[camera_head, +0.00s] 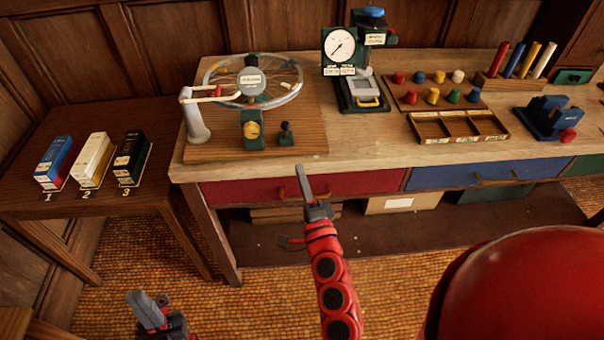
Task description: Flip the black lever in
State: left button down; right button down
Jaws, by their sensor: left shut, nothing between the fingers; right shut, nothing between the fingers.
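A small black upright lever or knob (286,128) stands on a dark green base, at the front right of a wooden board (215,150) on the bench. It is small here, and I cannot tell which way it is flipped. Beside it on the left is a green block with a yellow knob (252,131). A spoked wheel (287,88) is behind them. My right gripper (304,180) is shut and empty, pointing up in front of the red drawer, below the lever in the picture and apart from it. My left gripper (146,308) is shut and empty, low over the floor at bottom left.
A white post (195,118) with a red-tipped arm stands at the board's left. A dial gauge (340,46), colored pegs, and an empty divided tray (457,128) fill the bench to the right. A side table (60,118) holds three boxes. The bench's front edge lies beyond my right gripper.

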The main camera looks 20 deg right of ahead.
aim_at(287, 130)
jog(key=p+x, duration=0.2)
jog(key=x, duration=0.8)
jog(key=shift+w+p, duration=0.2)
jog(key=shift+p, duration=0.2)
